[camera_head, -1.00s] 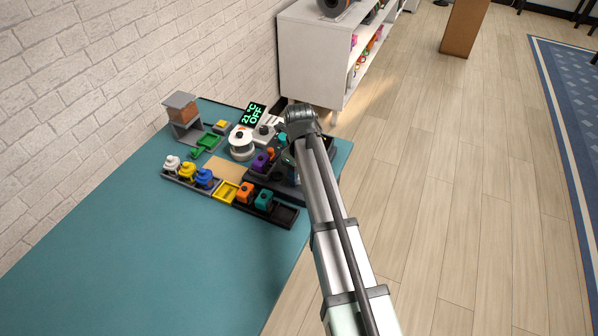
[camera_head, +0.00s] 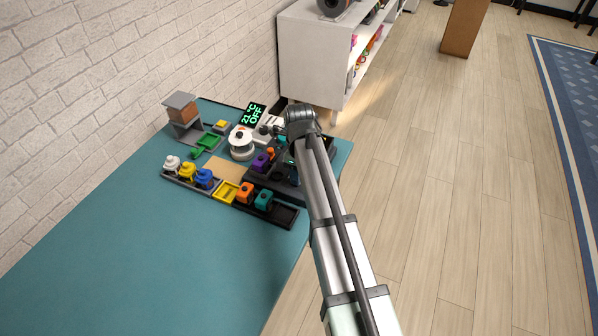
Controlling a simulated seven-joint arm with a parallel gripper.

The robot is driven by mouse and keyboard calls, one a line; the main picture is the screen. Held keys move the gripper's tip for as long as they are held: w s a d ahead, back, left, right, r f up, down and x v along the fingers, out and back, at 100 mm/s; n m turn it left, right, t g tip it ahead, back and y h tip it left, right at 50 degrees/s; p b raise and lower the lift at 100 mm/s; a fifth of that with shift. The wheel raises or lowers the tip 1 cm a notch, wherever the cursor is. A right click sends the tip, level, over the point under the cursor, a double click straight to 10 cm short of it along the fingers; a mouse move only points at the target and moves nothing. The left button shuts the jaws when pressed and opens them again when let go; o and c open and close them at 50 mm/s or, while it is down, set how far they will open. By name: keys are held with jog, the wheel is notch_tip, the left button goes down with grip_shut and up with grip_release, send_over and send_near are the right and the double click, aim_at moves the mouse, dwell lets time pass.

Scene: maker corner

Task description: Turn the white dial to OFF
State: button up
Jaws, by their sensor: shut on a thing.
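A black display (camera_head: 253,114) at the back of the table reads "21 °C" and "OFF" in green. Just right of it is a small white unit (camera_head: 266,122), where the white dial is too small and too covered to make out clearly. My gripper (camera_head: 270,130) is at this unit, mostly hidden by my own wrist. It looks shut on the white dial. The dial's pointer and marks cannot be read.
A white spool-like round thing (camera_head: 241,143) stands close left of the unit. The teal table's (camera_head: 150,260) near part is clear.

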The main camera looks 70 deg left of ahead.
jog(key=n, duration=1.3)
jog(key=shift+n, duration=0.4)
jog(key=n, duration=1.3)
jog(key=shift+n, duration=0.3)
jog(key=o, duration=1.1)
jog(key=shift+c, duration=0.2)
